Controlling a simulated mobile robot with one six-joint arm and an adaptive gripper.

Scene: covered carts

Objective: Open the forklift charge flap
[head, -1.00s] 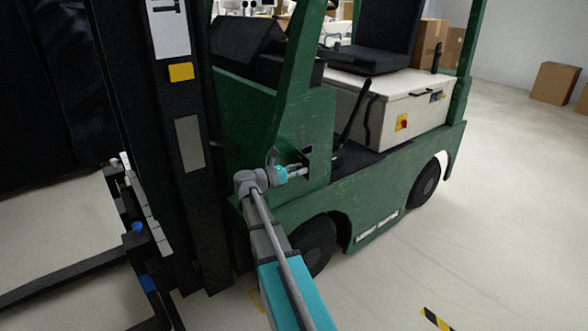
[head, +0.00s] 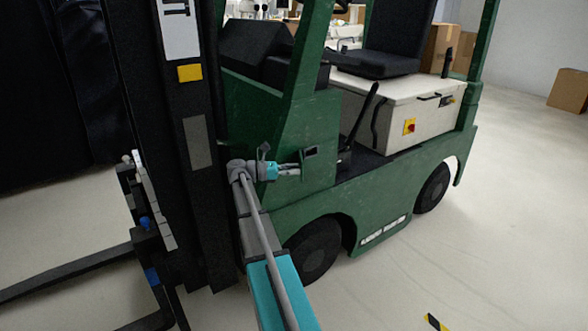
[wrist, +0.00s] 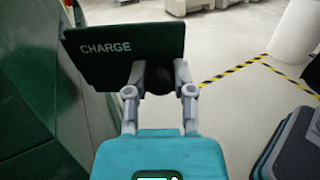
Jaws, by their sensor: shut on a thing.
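The charge flap (wrist: 120,50) is a dark green panel marked CHARGE in the wrist view. It stands out from the green forklift body (wrist: 45,110), swung open, with its lettered face toward the camera. My gripper (wrist: 158,72) is shut on a dark rounded knob (wrist: 158,80) at the flap's lower edge, one finger on each side. In the head view my gripper (head: 297,168) is at the forklift's green side panel (head: 318,125), just below a small dark opening (head: 311,152). The flap is hard to make out there.
The black mast (head: 195,140) rises close to the left of my arm, with the forks (head: 70,270) low at left. The front wheel (head: 312,250) is below my gripper. Open floor (head: 480,240) lies to the right. Cardboard boxes (head: 568,90) stand at the back.

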